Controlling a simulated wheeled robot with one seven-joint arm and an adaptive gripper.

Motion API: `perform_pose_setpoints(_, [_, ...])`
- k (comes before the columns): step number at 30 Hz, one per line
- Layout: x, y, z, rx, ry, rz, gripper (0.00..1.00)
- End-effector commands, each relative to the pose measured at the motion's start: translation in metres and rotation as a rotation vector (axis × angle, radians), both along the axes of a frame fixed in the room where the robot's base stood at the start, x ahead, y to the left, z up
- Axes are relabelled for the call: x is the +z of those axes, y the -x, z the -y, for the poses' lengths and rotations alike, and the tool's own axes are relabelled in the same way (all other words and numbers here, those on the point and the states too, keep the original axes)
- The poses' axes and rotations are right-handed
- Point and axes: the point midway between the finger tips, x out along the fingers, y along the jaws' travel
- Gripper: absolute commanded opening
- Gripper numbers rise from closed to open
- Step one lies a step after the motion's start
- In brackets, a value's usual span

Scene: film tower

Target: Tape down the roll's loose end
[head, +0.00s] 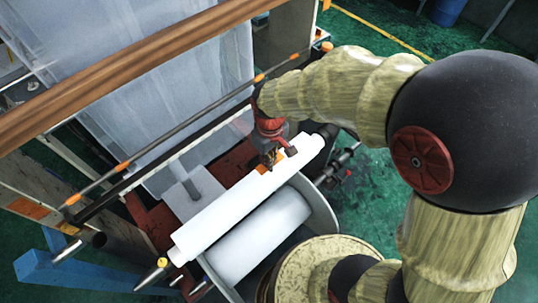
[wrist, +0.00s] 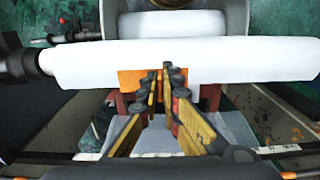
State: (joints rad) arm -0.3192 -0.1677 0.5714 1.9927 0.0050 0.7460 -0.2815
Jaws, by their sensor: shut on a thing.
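The long white film roll (head: 222,212) lies across the machine in the head view and spans the wrist view (wrist: 255,60). My gripper (head: 271,160) is at the right half of the roll in the head view. In the wrist view my gripper (wrist: 167,72) has its fingers close together, shut on an orange piece of tape (wrist: 130,82). The tape lies against or very near the roll's side and shows on both sides of the fingers. It also shows in the head view (head: 291,152). I cannot make out the roll's loose end.
A wider white roller (head: 258,238) lies beside the film roll in the head view. A dark bar with orange bands (head: 160,144) and a brown beam (head: 130,65) run along the machine. Translucent film sheets (head: 195,80) hang behind.

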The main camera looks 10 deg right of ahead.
Motion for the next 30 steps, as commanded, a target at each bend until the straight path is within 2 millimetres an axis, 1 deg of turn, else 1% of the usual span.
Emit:
perform_pose_setpoints(21, [-0.063, 0.000, 0.000, -0.001, 0.001, -0.001, 0.00])
perform_pose_setpoints(25, [-0.070, 0.000, 0.000, 0.000, 0.000, 0.000, 0.00])
perform_pose_setpoints(30, [-0.073, 0.000, 0.000, 0.000, -0.001, 0.001, 0.00])
